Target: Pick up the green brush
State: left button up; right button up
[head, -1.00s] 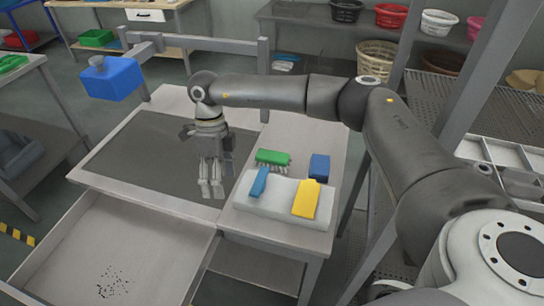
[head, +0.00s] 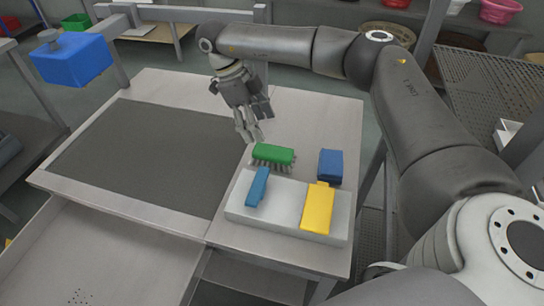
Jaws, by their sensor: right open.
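The green brush (head: 274,154) lies on the light worktop, behind the white block, with its bristles facing down toward the front. My right gripper (head: 249,134) hangs with its fingers pointing down, just behind and to the left of the green brush. It is open and empty, and looks apart from the brush. My left gripper does not show.
A white block (head: 237,213) bears a blue tool (head: 257,187) and a yellow tool (head: 318,208). A dark blue block (head: 330,165) stands right of the brush. A dark sunken panel (head: 140,160) lies left. A blue box (head: 72,60) is on the rail at back left.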

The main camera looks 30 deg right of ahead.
aim_at(272, 151)
jog(key=shift+w+d+f, duration=0.1)
jog(key=shift+d+f, duration=0.1)
jog(key=shift+f, duration=0.35)
jog(key=x, duration=0.2)
jog(key=p+x, duration=0.1)
jog(key=x, duration=0.1)
jog(key=shift+s, duration=0.35)
jog(key=p+x, duration=0.1)
jog(key=x, duration=0.1)
jog(key=w+p+x, duration=0.1)
jog(key=x, duration=0.1)
jog(key=shift+s+d+f, duration=0.15)
jog(key=shift+f, duration=0.4)
jog(key=shift+s+d+f, duration=0.1)
jog(key=shift+f, duration=0.3)
jog(key=shift+f, duration=0.25)
jog(key=c, duration=1.1)
